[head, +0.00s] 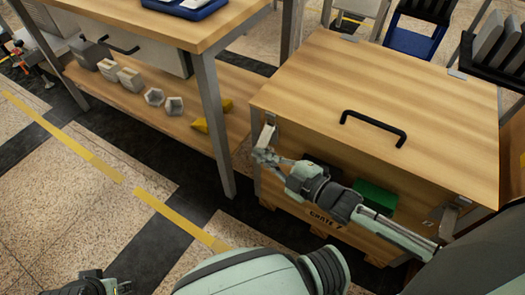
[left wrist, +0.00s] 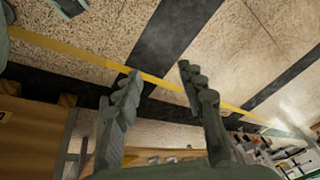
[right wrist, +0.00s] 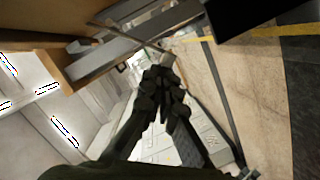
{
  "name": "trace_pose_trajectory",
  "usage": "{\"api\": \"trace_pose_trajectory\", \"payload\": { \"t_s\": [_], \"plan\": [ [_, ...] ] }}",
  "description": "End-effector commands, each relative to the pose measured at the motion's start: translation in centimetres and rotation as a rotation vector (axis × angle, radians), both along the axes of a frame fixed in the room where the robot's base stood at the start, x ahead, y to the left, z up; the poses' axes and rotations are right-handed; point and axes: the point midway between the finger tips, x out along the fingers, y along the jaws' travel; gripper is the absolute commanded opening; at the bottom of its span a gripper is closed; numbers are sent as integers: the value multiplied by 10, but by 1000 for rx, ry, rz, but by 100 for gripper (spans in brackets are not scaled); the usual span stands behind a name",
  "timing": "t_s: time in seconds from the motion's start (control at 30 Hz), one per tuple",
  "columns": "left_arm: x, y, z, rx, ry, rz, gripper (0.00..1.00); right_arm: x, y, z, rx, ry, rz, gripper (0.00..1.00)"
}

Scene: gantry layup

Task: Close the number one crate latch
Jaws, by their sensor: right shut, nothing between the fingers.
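The wooden crate (head: 320,80) stands at the right in the head view with its lid down. Dark lettering on its front looks like "CRATE" and a digit I cannot read surely. A light metal latch (head: 266,137) sits at the front left corner, and another (head: 452,212) at the front right. My right gripper (head: 258,157) is shut and empty, just below the left latch; I cannot tell whether they touch. Its closed fingers show in the right wrist view (right wrist: 160,80). My left gripper (left wrist: 160,72) is open and empty, above the floor, away from the crate.
A black handle (head: 374,128) rises from the lid. A green box (head: 375,198) shows at the crate's front, partly behind my right arm. A workbench (head: 215,40) stands left of the crate, its lower shelf (head: 135,108) holding several small parts. The floor in front is clear.

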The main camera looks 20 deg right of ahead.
Motion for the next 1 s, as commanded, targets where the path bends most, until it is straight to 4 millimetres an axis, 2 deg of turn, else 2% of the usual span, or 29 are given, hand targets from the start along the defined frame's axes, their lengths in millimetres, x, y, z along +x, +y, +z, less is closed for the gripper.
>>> {"api": "trace_pose_trajectory", "payload": {
  "t_s": [0.1, 0.2, 0.5, 0.7, 0.8, 1.0],
  "plan": [
    [-4, 2, 20, 15, -15, -4, 40, 1, -1, -14, -122, -95, -6, 0],
    [-8, 3, 37, 24, -24, -1, 40, 2, -3, -18, -249, -195, -4, 0],
    [-21, 4, 74, 40, -45, 7, 40, 5, -7, -27, -359, -281, -1, 0],
    [28, -31, 84, -29, -264, -68, 40, 7, -9, -31, -465, -363, -2, 0],
    [46, -45, 92, -59, -354, -97, 40, 8, -10, -32, -503, -393, -1, 0],
    [68, -65, 107, -101, -475, -132, 40, 9, -11, -33, -553, -432, -1, 0]
  ]
}}
